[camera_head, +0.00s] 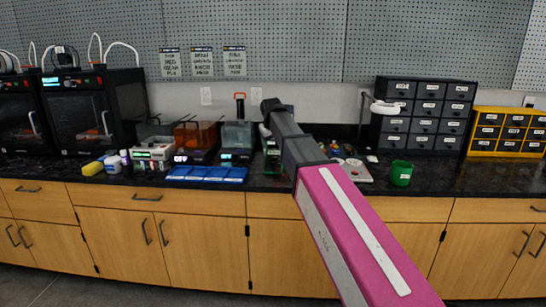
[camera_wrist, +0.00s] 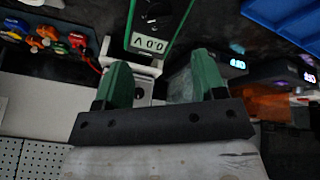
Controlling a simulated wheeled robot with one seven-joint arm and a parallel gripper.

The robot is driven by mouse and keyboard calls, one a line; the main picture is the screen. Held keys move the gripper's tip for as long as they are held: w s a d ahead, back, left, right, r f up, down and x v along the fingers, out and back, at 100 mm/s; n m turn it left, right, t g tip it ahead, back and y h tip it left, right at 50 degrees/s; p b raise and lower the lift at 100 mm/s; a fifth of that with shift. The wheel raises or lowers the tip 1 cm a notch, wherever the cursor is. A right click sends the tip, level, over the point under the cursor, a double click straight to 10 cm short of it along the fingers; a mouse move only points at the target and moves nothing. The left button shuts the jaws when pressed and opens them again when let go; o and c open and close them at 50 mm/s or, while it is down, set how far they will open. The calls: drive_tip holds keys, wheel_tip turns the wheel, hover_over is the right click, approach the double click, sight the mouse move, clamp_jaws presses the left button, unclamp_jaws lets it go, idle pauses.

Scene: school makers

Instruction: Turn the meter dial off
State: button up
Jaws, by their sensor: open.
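The meter shows in the wrist view as a dark body with a green border (camera_wrist: 189,13) and a pale display reading upside down, apparently 0.0 V. Below it is a pale unit with a dark round spot (camera_wrist: 140,92); I cannot tell whether this is the meter dial. My gripper (camera_wrist: 162,72) is open, its two green fingers apart with nothing between them. The pale unit shows in the gap, and I see no contact. In the head view my arm reaches over the counter and hides most of the meter; the fingertips cannot be made out there.
A blue tray (camera_head: 206,173) lies at the counter's front, left of my arm. An orange-lidded box (camera_head: 196,135) stands behind it. A green cup (camera_head: 401,174) stands to the right, before dark drawers (camera_head: 425,106). Connectors (camera_wrist: 45,36) show in the wrist view.

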sight(273, 159)
drive_tip(key=x, duration=1)
drive_tip(key=c, duration=0.9)
